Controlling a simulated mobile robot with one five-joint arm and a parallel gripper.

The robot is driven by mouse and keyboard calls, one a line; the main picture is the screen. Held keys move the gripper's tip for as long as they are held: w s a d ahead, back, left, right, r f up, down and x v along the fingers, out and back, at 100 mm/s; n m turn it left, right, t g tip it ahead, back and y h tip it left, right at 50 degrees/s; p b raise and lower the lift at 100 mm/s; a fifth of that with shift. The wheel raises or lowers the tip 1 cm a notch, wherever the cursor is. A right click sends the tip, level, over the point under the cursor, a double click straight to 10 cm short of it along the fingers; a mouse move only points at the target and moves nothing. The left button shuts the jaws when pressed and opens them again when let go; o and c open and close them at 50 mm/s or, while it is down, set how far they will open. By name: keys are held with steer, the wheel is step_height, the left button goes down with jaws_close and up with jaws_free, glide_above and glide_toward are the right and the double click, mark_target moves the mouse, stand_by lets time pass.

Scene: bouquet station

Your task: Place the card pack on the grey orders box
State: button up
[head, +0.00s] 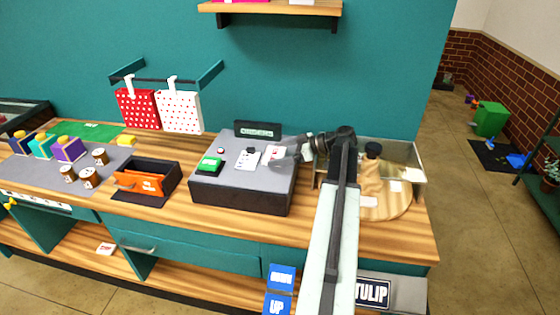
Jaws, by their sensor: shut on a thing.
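The grey orders box (238,194) stands on the wooden counter, with a grey top, dark sides and a black ORDERS sign (258,130) at its back edge. My gripper (279,156) reaches in from the right over the right part of the box top. It is shut on a small white and red piece that looks like the card pack (271,152). My gripper hides part of it, and I cannot tell whether it touches the box top. A white sheet with dark marks (246,157) lies left of it on the box.
A green item (210,164) and a red button (221,151) are on the box's left side. An orange bin (147,184) stands left of the box. A round wooden board (385,203) is to the right. A white and red item (106,248) lies on the lower shelf.

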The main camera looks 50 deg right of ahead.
steer(key=f+b, duration=0.4)
steer(key=shift+d, duration=0.35)
steer(key=shift+w+a+r+p, duration=0.1)
steer(key=shift+r+p, duration=0.1)
steer(key=shift+p, duration=0.1)
steer(key=shift+f, duration=0.25)
steer(key=o, duration=1.1)
steer(key=shift+o, duration=0.2)
steer(key=shift+r, duration=0.15)
steer(key=shift+s+d+r, duration=0.2)
steer(key=shift+r, duration=0.1)
steer(key=p+v, duration=0.4)
steer(key=v, duration=0.7)
steer(key=shift+s+d+p, duration=0.15)
steer(key=shift+s+p, duration=0.1)
steer(key=shift+p, duration=0.05)
steer(key=shift+f, duration=0.15)
